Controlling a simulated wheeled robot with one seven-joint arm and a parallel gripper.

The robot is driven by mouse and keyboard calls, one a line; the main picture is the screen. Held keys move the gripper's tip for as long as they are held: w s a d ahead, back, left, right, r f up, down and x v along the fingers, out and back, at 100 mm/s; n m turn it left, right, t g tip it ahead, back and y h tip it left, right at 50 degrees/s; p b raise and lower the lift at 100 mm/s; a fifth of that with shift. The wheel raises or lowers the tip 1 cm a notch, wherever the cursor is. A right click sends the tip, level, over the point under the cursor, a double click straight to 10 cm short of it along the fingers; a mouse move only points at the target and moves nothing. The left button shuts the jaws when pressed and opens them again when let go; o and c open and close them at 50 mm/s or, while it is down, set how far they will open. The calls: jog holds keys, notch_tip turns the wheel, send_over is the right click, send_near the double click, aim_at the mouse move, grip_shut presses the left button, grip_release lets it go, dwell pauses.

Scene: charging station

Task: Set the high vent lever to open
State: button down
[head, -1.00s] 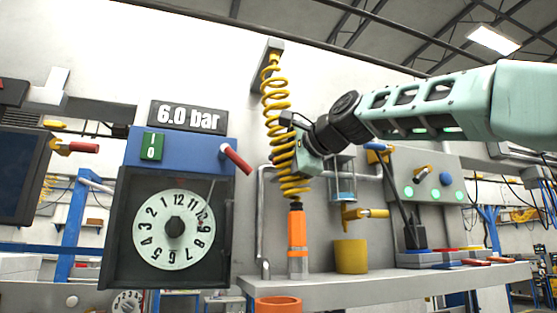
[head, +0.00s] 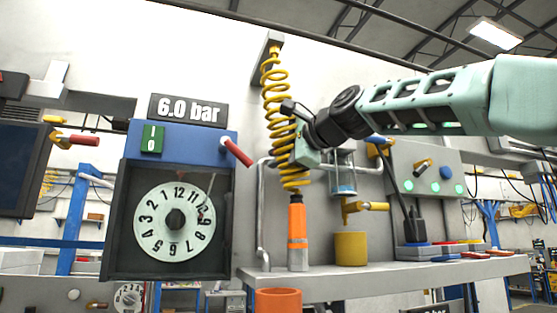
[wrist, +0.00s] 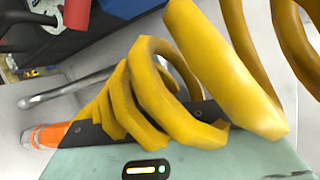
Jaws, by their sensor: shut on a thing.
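A red-handled lever (head: 237,152) sticks out from the upper right of the blue box, slanting down to the right. Another red-handled lever (head: 82,140) with a yellow body is at the far left. I cannot tell which one is the high vent lever. My gripper (head: 293,157) is right of the blue box, at the yellow coiled hose (head: 275,95). In the wrist view, the hose's loops (wrist: 150,90) wrap across the dark fingers. The gripper appears shut on the hose, though the loops hide the fingertips. A red handle (wrist: 76,12) shows at the upper left there, apart from the gripper.
The blue box carries a "6.0 bar" display (head: 188,110) and a round dial (head: 174,222). An orange tool (head: 297,238) hangs below the coil over the grey shelf (head: 380,277). A yellow cup (head: 351,249) and a button panel (head: 430,170) are to the right.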

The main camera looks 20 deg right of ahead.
jog(key=d+r+m+t+h+b, duration=0.1)
jog(key=d+r+m+t+b, duration=0.1)
jog(key=m, duration=0.7)
jog(key=d+r+m+t+h+b, duration=0.1)
jog(key=d+r+m+t+b, duration=0.2)
jog(key=m, duration=0.6)
jog(key=shift+d+r+t+b, duration=0.25)
jog(key=shift+t+b, duration=0.25)
jog(key=shift+t, duration=0.5)
jog(key=shift+m, duration=0.4)
jog(key=c, duration=1.3)
grip_release()
jog(key=shift+s, duration=0.1)
